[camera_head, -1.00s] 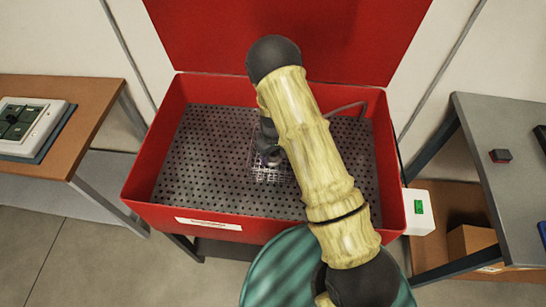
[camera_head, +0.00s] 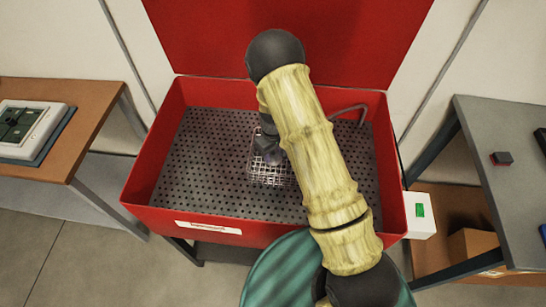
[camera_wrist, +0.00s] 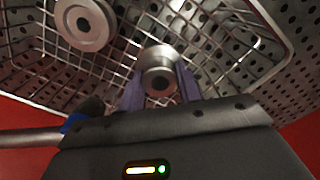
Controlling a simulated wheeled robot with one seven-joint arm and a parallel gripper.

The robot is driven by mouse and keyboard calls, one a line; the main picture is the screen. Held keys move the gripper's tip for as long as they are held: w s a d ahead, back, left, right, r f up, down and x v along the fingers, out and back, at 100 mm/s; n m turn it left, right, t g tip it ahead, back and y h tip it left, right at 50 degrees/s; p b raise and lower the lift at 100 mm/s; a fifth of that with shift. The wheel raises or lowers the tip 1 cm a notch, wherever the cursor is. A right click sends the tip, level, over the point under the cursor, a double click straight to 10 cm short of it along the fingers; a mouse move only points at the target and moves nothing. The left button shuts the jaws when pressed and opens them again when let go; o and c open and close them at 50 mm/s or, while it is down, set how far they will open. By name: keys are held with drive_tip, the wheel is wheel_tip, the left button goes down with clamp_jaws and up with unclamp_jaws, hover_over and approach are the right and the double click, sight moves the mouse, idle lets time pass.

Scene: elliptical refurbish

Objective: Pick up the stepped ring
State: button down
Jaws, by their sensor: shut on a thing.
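The stepped ring (camera_wrist: 158,70), a grey metal round part with a wider and a narrower step, sits between the two purple fingers of my gripper (camera_wrist: 160,88) in the wrist view. The fingers are shut on it from both sides. It is held over the wire basket (camera_wrist: 22,45). In the head view my gripper (camera_head: 268,152) is over the basket (camera_head: 268,180), partly hidden by my arm, and the ring cannot be made out clearly there.
Another round metal part (camera_wrist: 85,22) lies in the basket. The basket stands on the perforated floor (camera_head: 200,170) of a red washing tub (camera_head: 150,160) with raised walls. A bent pipe (camera_head: 350,108) is at the tub's back right. Tables stand left (camera_head: 95,95) and right (camera_head: 480,140).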

sight(273, 153)
wheel_tip(273, 153, up, 7)
drive_tip(key=shift+r+b, duration=0.1)
drive_tip(key=shift+b, duration=0.3)
idle(0.4)
